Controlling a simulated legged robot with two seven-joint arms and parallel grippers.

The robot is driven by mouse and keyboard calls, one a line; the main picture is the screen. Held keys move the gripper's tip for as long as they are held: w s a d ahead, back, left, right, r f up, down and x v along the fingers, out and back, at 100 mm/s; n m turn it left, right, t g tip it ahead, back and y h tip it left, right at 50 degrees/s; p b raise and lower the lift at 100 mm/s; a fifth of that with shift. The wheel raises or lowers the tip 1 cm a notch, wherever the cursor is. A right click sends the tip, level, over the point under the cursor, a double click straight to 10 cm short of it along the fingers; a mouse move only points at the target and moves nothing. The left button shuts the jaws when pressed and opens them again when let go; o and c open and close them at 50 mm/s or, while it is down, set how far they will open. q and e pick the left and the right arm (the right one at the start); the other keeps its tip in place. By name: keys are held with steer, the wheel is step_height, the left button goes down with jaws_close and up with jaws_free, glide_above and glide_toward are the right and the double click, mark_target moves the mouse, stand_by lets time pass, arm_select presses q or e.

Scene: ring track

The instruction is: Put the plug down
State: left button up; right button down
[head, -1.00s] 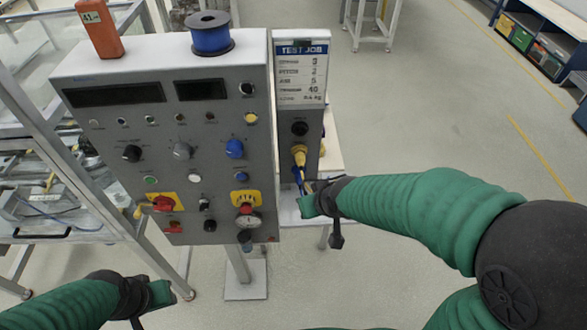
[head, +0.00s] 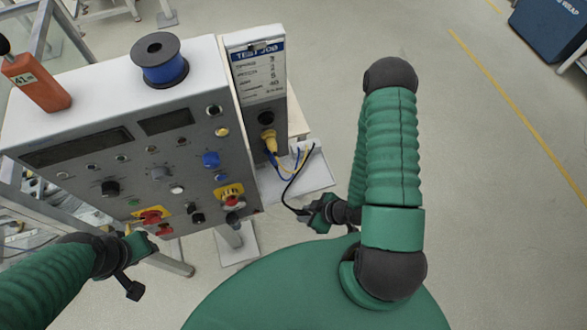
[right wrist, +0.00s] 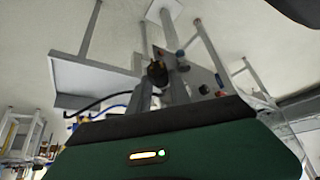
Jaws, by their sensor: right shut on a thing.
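My right gripper (head: 318,213) is low in front of my body, to the right of the grey console, clear of the sockets. It is shut on the plug, which the fingers mostly hide; a black cable (head: 288,190) curves up from it toward the small shelf. In the right wrist view a small dark round piece (right wrist: 157,72) shows above the gripper's green body; I cannot tell surely that it is the plug. My left gripper (head: 137,247) is by the console's lower left corner; its fingers are too small to read.
A yellow connector (head: 268,140) sits in the narrow TEST JOB panel (head: 262,100), with blue and yellow wires hanging from it. A white shelf (head: 310,178) lies below that panel. The grey console (head: 85,120) carries a blue spool (head: 160,62) and an orange tool (head: 36,82).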

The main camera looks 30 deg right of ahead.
steer(key=w+d+b, duration=0.1)
steer(key=w+b, duration=0.2)
steer(key=b, duration=0.2)
steer(key=w+d+f+b, duration=0.1)
steer(key=w+d+b, duration=0.1)
steer(key=b, duration=0.3)
steer(key=w+d+f+b, duration=0.1)
steer(key=w+b, duration=0.3)
steer(key=b, duration=0.2)
steer(key=shift+w+d, duration=0.2)
steer(key=shift+w, duration=0.05)
steer(key=shift+w+d+r+p, duration=0.3)
steer(key=shift+w+r+p, duration=0.3)
steer(key=shift+w+p, duration=0.25)
steer(key=w, duration=0.1)
steer(key=w+d, duration=0.1)
steer(key=w+p, duration=0.1)
steer(key=shift+w+d+f, duration=0.15)
steer(key=shift+d+f, duration=0.15)
steer(key=shift+d, duration=0.05)
step_height(320, 180, down, 4)
steer(key=b, duration=0.3)
steer(key=shift+a+r, duration=0.15)
steer(key=c, duration=1.2)
jaws_free()
